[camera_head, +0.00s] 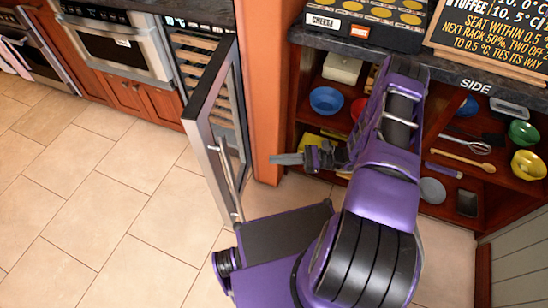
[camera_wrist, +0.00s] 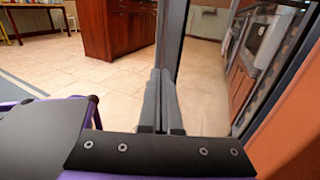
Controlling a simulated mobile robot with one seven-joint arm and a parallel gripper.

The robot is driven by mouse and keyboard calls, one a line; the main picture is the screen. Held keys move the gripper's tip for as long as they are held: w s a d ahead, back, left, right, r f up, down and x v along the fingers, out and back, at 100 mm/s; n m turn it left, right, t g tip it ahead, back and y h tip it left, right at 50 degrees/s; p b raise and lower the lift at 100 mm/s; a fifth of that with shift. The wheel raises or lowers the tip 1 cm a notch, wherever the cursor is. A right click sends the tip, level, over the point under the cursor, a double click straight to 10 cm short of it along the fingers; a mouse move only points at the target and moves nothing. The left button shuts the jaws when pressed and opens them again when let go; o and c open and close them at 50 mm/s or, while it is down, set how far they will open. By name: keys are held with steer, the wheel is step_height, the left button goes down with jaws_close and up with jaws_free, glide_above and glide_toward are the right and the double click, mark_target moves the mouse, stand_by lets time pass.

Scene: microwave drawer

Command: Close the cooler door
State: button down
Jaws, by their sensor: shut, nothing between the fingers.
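The cooler (camera_head: 200,72) is a tall unit with wooden racks, set in the counter run at the upper middle of the head view. Its glass door (camera_head: 207,160) stands wide open, jutting out toward me, with a silvery handle (camera_head: 226,165) on its right-facing side. My gripper (camera_head: 274,159) is shut and empty, right of the door on its handle side, with a visible gap in the head view. In the wrist view the closed fingers (camera_wrist: 160,78) point toward the door's dark upright frame (camera_wrist: 172,38); whether they touch it cannot be told.
An orange wooden panel (camera_head: 259,90) stands between cooler and open shelves. An oven (camera_head: 118,48) is left of the cooler. The tiled floor (camera_head: 110,200) left of the door is clear.

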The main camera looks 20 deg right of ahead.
steer(key=x, duration=1.1)
steer(key=shift+a+p, duration=0.25)
steer(key=shift+p, duration=0.05)
